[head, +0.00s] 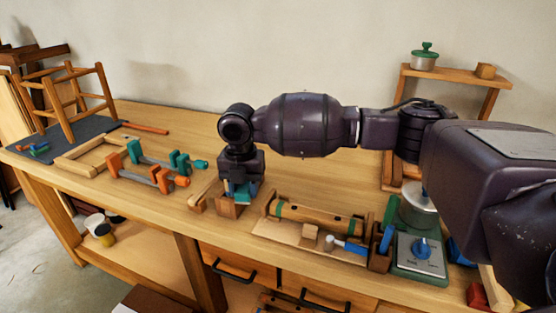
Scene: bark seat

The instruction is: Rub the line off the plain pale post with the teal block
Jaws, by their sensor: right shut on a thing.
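My right gripper (240,190) points down at the front middle of the bench. It is shut on the teal block (246,193), which shows only in part between and beside the fingers. The block is just above or in a small brown wooden holder (228,209); I cannot tell which. A thick pale wooden post (320,220) lies in a cradle to the right, with a green band and dark spots. A pale bar (199,198) lies left of the gripper. I cannot tell which is the plain post, and no line is clear. My left gripper is not in view.
Orange and teal clamps (148,176) lie left of the gripper. A stool frame (72,98) stands on a grey mat (60,142) at the far left. A green device with a blue knob (422,249) is at right.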

